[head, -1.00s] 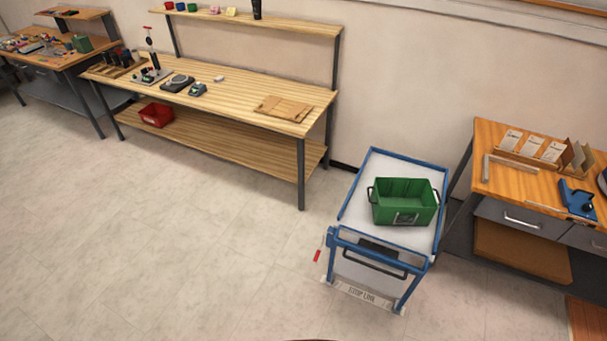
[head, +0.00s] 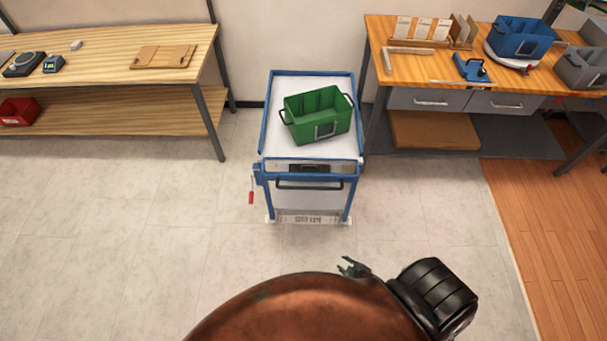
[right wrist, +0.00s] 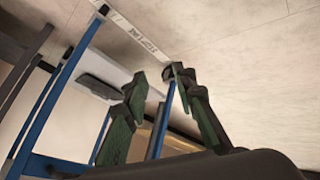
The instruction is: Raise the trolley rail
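The trolley has a blue frame and a white top (head: 275,110), and stands in the middle of the head view. Blue rails edge its top, and a blue bar (head: 340,177) crosses its near end above a black handle (head: 310,185). A red-ended lever (head: 251,197) hangs at its near left corner. My right gripper (head: 353,267) is on the near side of the trolley, apart from it in the head view. In the right wrist view the right gripper (right wrist: 158,80) has its fingers spread and nothing between them; blue trolley bars show behind. My left gripper is out of view.
A green crate (head: 318,116) sits on the trolley top. A wooden bench (head: 110,100) stands to the left, and a workbench with drawers (head: 470,65) stands close on the right. The floor (head: 130,235) before the trolley is clear.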

